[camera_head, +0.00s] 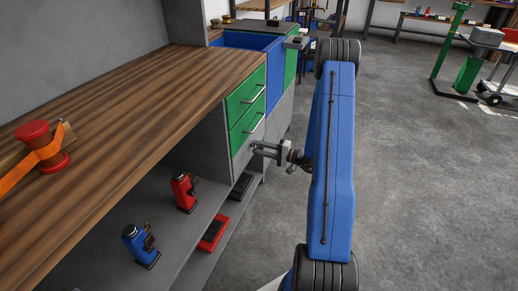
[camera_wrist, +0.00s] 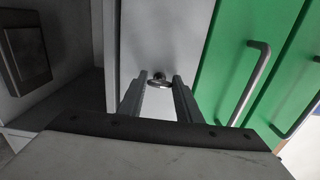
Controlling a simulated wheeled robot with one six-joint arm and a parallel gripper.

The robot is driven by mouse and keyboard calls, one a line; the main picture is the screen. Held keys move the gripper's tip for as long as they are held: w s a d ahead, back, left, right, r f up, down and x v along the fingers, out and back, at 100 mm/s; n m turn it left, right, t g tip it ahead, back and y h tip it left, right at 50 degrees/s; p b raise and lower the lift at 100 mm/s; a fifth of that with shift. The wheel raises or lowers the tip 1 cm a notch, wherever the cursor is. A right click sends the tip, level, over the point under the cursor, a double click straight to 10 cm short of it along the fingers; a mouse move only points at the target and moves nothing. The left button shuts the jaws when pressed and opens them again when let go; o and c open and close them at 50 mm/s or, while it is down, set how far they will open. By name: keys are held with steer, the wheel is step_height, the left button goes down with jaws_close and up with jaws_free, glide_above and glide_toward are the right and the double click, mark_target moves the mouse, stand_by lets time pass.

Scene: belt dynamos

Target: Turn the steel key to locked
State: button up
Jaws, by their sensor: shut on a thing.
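The steel key (camera_wrist: 160,84) shows in the wrist view as a small rounded metal bow at a lock in the light grey panel (camera_wrist: 165,35). It sits between the tips of my gripper's two fingers (camera_wrist: 160,82), which are shut on it. In the head view my gripper (camera_head: 256,149) reaches left to the cabinet front, just below the green drawers. The key cannot be made out in that view. Whether its bow stands at a locked mark cannot be told, as no marking is readable.
Green drawers (camera_head: 243,98) with bar handles stand close beside the gripper; a handle (camera_wrist: 248,85) is right of the fingers. The wooden bench (camera_head: 130,100) holds a red spool (camera_head: 37,135). Red (camera_head: 184,191) and blue (camera_head: 140,245) tools stand on the shelf below.

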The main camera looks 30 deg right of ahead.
steer(key=shift+f, duration=0.1)
stand_by(0.4)
steer(key=o, duration=1)
steer(key=shift+o, duration=0.2)
steer(key=v, duration=1.7)
steer(key=shift+s, duration=0.2)
steer(key=shift+d, duration=0.15)
